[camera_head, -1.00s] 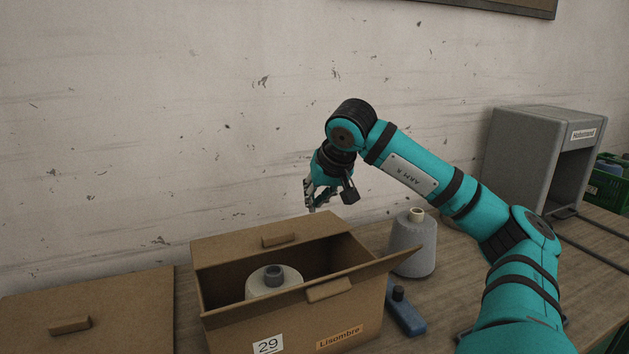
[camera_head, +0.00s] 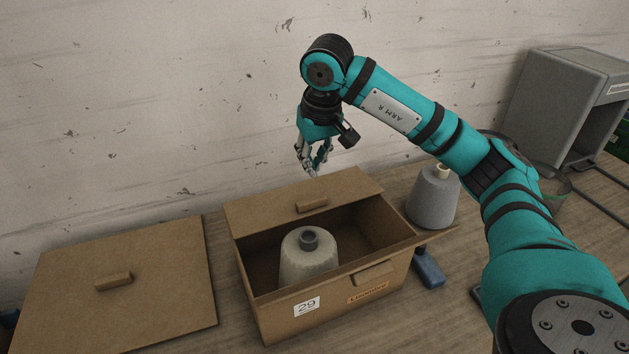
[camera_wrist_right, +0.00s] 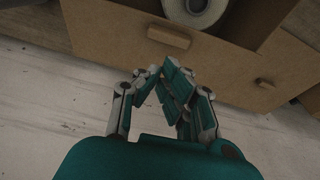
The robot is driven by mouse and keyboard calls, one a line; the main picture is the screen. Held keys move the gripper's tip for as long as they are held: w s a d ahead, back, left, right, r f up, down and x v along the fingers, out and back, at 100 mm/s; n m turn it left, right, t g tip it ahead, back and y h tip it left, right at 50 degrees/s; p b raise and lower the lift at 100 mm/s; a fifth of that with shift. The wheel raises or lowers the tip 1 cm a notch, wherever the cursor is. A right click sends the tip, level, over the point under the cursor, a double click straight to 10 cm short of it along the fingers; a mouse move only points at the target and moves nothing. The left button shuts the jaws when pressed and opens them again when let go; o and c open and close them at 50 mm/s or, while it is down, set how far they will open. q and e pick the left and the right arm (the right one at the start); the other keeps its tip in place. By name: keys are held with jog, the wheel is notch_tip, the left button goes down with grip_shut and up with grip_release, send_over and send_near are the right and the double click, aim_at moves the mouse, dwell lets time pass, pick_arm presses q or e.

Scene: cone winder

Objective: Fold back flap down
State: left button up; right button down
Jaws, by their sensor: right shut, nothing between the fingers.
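An open brown cardboard box (camera_head: 270,322) stands on the table. Its back flap (camera_head: 265,210), with a small tab handle (camera_head: 312,204), is raised along the rear edge, tilted; its exact angle is hard to tell. The flap and its tab also show in the wrist view (camera_wrist_right: 110,35). A pale yarn cone (camera_head: 308,262) stands inside the box. My right gripper (camera_head: 313,172) is above and behind the back flap, fingers pointing down. In the wrist view its fingers (camera_wrist_right: 172,78) are shut and empty, close to the flap; contact cannot be told. My left gripper is not in view.
A brown panel with a tab (camera_head: 130,300) lies left of the box. A grey cone (camera_head: 433,198) and a blue tool (camera_head: 428,268) are at the box's right. A grey machine housing (camera_head: 565,105) stands at the far right. The wall (camera_head: 120,100) rises close behind.

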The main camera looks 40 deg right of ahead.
aim_at(314, 198)
jog(key=p+x, duration=0.1)
jog(key=x, duration=0.1)
jog(key=s+p+x, duration=0.1)
jog(key=x, duration=0.2)
jog(key=shift+f, duration=0.75)
jog(key=f+b, duration=0.1)
jog(key=b, duration=0.2)
jog(key=s+f+t+b, duration=0.1)
jog(key=b, duration=0.2)
jog(key=shift+a+f+t, duration=0.1)
jog(key=shift+t, duration=0.2)
jog(key=shift+s, duration=0.1)
jog(key=shift+r, duration=0.3)
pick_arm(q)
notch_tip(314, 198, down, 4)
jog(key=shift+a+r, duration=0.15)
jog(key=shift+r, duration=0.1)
